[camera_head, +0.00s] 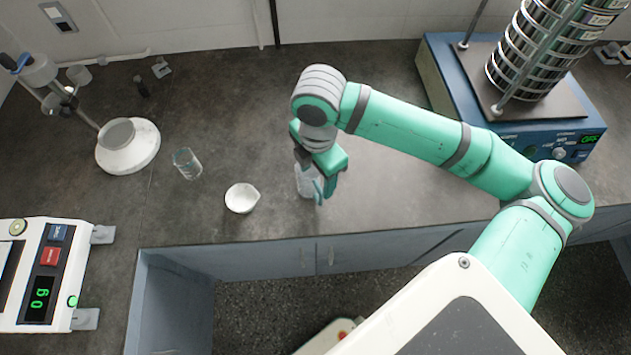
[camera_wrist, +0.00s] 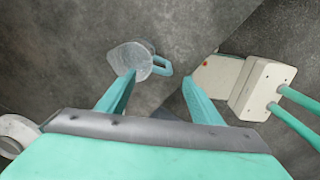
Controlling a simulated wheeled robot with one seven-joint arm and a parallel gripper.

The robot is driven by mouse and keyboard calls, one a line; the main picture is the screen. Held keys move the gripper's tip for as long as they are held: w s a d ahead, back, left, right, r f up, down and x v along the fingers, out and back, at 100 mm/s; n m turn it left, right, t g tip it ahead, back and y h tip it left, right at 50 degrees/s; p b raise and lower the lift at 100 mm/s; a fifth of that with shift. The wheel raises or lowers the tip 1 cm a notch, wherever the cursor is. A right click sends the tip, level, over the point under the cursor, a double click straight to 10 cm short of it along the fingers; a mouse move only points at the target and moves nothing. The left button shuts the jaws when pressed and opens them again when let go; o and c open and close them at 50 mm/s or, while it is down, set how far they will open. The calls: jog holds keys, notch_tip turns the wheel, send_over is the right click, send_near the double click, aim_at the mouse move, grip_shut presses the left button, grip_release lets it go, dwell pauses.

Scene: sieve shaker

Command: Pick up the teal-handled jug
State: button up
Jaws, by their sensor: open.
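The clear jug (camera_head: 304,181) stands on the dark worktop near its front edge, partly hidden by my gripper (camera_head: 320,188) in the head view. In the wrist view the jug (camera_wrist: 128,56) is at upper left, and its teal handle (camera_wrist: 163,67) points right. My gripper is open, and its two teal fingers reach toward the jug in the wrist view (camera_wrist: 160,82). The handle appears between the fingertips there, and the left fingertip overlaps the jug's body. I cannot tell whether they touch.
A white bowl (camera_head: 241,199) and a clear glass beaker (camera_head: 186,164) stand left of the jug. A balance (camera_head: 62,268) reading 0 g is at far left, with a stand (camera_head: 128,146) behind it. The sieve shaker (camera_head: 530,65) is at back right. The worktop's front edge is close.

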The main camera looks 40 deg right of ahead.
aim_at(316, 200)
notch_tip(316, 200, down, 12)
grip_shut()
dwell(0.8)
